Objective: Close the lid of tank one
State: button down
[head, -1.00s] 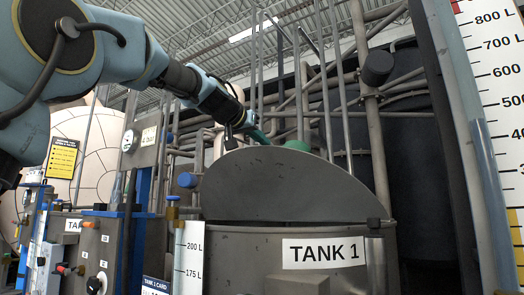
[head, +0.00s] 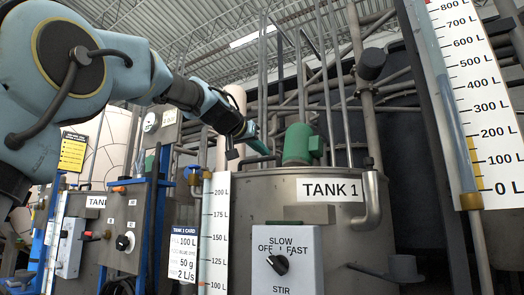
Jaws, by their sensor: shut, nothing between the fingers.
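Tank one is the grey metal tank (head: 345,215) labelled "TANK 1" in the head view. Its lid no longer stands up above the rim. The tank top shows nearly edge-on, so I cannot tell whether the lid sits fully flush. A dark curved bar (head: 262,159), perhaps the lid handle, shows just above the rim.
A stir control box (head: 286,258) and a litre scale (head: 214,230) stand in front. A taller scale (head: 475,110) is at right. Control panels (head: 122,235) and pipes crowd the left.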

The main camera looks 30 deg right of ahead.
jog(key=shift+s+a+f+b, duration=0.1)
jog(key=shift+a+f+b, duration=0.05)
jog(key=shift+f+b, duration=0.9)
jog(key=shift+p, duration=0.4)
notch_tip(320, 180, up, 4)
jog(key=p, duration=0.5)
jog(key=s+a+f+b, duration=0.3)
jog(key=a+f+b, duration=0.1)
jog(key=a+f, duration=0.2)
jog(key=shift+s+a+f, duration=0.3)
jog(key=shift+s+a, duration=0.1)
jog(key=shift+a, duration=0.05)
